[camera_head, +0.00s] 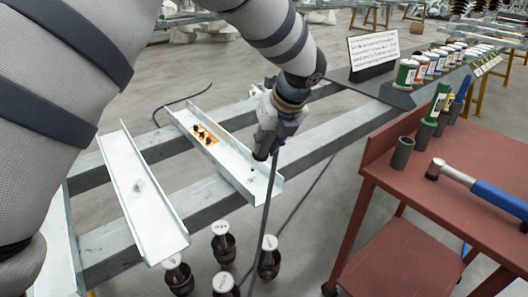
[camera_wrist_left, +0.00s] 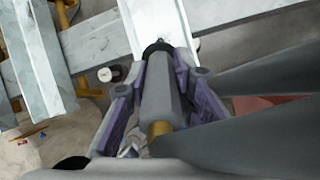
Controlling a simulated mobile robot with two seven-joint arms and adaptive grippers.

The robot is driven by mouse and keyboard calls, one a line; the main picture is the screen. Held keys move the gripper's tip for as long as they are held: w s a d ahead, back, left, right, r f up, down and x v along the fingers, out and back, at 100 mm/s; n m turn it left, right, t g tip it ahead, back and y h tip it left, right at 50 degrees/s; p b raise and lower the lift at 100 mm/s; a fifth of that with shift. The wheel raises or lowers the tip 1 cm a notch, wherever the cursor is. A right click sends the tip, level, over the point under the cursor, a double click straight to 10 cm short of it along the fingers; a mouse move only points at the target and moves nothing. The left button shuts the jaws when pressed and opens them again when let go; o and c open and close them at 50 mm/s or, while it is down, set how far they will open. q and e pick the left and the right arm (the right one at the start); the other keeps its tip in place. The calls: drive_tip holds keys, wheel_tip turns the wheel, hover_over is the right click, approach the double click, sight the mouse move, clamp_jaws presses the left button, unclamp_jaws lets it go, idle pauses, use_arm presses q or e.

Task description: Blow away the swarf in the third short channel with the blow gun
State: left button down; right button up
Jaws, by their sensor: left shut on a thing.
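Short grey metal channels lie across long rails in the head view: one at the left edge (camera_head: 58,255), a middle one (camera_head: 140,195) and a right one (camera_head: 235,160). An orange patch with several dark bits, looking like swarf (camera_head: 204,135), lies in the right channel. The middle channel shows only a small dark mark. My left gripper (camera_head: 268,140) is above the near part of the right channel, shut on the blow gun. In the left wrist view the blow gun (camera_wrist_left: 160,90) is a grey cylinder with a black end, between purple-padded fingers, over a channel (camera_wrist_left: 158,20). My right gripper is out of view.
A dark hose (camera_head: 264,215) hangs below my left gripper. Dark round items with pale tops (camera_head: 222,245) stand below the rails. A red cart (camera_head: 450,165) at right carries a blue-handled hammer (camera_head: 480,188) and sockets. Cans (camera_head: 406,73) and a sign (camera_head: 373,52) stand behind.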

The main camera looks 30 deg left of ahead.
use_arm(q)
drive_tip(key=shift+r+p, duration=0.35)
drive_tip(key=shift+r, duration=2.05)
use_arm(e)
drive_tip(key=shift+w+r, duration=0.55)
use_arm(q)
drive_tip(key=shift+a, duration=0.1)
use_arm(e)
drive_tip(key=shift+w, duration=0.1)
